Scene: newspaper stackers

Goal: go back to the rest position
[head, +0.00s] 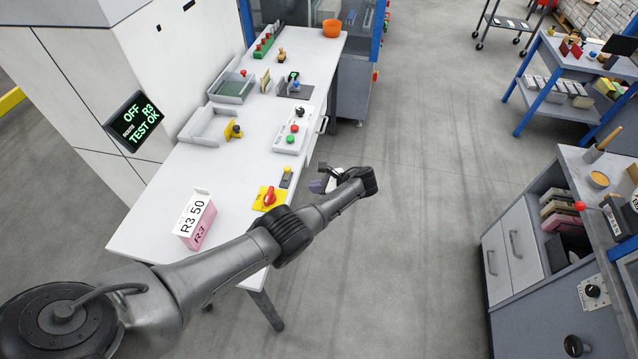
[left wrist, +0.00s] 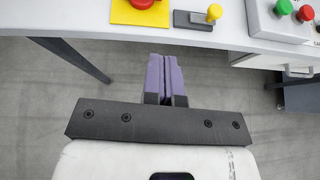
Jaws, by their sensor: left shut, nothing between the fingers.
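My left arm reaches across the head view from the lower left. My left gripper (head: 322,184) hangs over the floor just off the right edge of the white table (head: 160,215). In the left wrist view the gripper's purple finger pads (left wrist: 164,78) are pressed together with nothing between them. The table's edge and its controls lie ahead of the fingertips there, apart from them. My right gripper is in neither view.
On the table are a red knob on a yellow plate (head: 268,197), a small yellow-topped lever (head: 286,177), a button box (head: 293,130) and a pink R3 box (head: 194,222). A grey cabinet (head: 515,250) stands at right. Open floor (head: 430,150) lies between.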

